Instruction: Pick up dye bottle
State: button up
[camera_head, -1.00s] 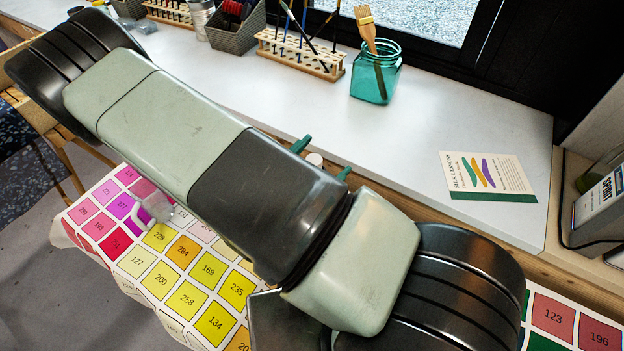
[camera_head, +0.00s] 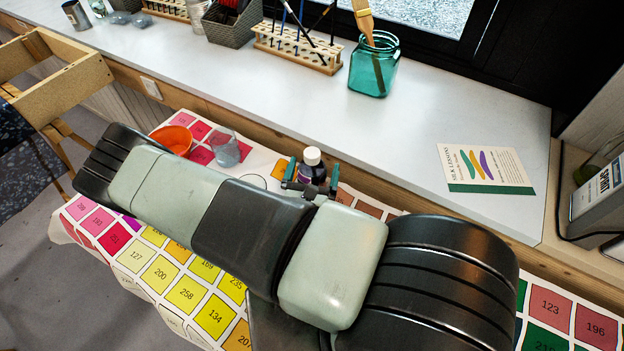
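The dye bottle (camera_head: 311,172), small and dark with a white cap, stands on the numbered colour-chart cloth near the windowsill edge. My gripper (camera_head: 313,171) has its two green fingers spread, one on each side of the bottle in the picture. A gap shows between the bottle and the fingers, so the gripper is open and holds nothing. The lower part of the bottle is hidden behind my gripper and arm. I cannot tell whether the bottle is fully between the fingers in depth.
An orange bowl (camera_head: 172,139) and a clear glass (camera_head: 225,148) stand left of the bottle. The white sill (camera_head: 420,125) behind carries a teal jar (camera_head: 374,66) with a brush, a wooden brush rack (camera_head: 297,48) and a card (camera_head: 485,169). My arm covers much of the cloth (camera_head: 185,293).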

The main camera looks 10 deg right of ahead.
jog(key=shift+c, duration=0.5)
jog(key=c, duration=1.2)
jog(key=shift+w+r, duration=0.1)
